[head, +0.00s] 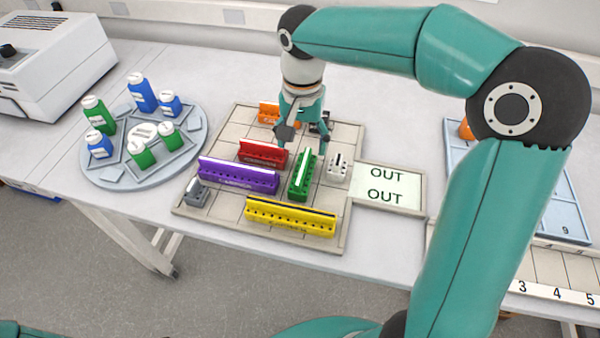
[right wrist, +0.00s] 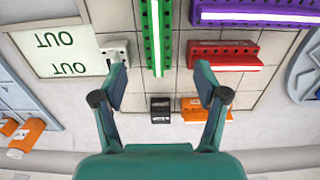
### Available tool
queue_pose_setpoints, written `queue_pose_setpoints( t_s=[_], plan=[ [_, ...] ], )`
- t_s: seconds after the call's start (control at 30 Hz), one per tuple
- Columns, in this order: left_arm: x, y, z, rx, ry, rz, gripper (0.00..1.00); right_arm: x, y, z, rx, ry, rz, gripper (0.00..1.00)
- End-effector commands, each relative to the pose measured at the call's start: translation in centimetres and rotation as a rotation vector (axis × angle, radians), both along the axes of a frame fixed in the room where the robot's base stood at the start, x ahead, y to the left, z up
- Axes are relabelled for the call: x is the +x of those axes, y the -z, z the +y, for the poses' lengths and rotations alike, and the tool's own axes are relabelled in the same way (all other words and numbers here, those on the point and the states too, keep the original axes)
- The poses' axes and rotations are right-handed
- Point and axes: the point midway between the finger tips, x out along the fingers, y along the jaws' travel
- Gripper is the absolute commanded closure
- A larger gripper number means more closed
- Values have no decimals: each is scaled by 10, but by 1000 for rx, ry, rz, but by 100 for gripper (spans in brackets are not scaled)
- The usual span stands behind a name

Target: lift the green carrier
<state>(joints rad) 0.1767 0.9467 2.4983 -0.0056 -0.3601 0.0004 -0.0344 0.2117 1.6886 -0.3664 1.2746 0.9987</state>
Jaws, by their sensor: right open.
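The green carrier (head: 302,175), a long narrow block with a white strip, stands on the tiled board, running front to back. It also shows in the right wrist view (right wrist: 156,38), its near end between the fingertips in the picture. My right gripper (head: 304,141) is open and empty, pointing down above the board behind the green carrier. In the right wrist view my right gripper (right wrist: 160,80) has its fingers wide apart. I cannot tell its exact height. My left gripper is not in view.
Around the green carrier stand red (head: 263,154), purple (head: 238,176), yellow (head: 290,216) and white (head: 338,167) blocks. Orange (right wrist: 205,108) and black (right wrist: 160,109) blocks lie behind. The OUT plate (head: 388,188) adjoins the board (head: 220,219); a round bottle tray (head: 190,150) stands left.

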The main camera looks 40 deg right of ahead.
Motion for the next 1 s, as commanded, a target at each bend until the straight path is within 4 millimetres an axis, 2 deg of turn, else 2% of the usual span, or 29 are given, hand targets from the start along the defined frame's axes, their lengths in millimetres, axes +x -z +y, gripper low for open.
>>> queue_pose_setpoints(
  t_s=[0.03,0.2,0.47,0.8,1.0],
  plan=[
    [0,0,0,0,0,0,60,-1,12,-1,0,1,5,27],
    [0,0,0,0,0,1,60,-2,38,-1,-1,3,2,27],
    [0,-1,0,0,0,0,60,-2,54,-1,0,4,3,27],
    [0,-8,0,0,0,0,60,-4,96,-1,-1,6,2,27],
    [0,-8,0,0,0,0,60,-4,100,-1,0,8,-1,27]
  ],
)
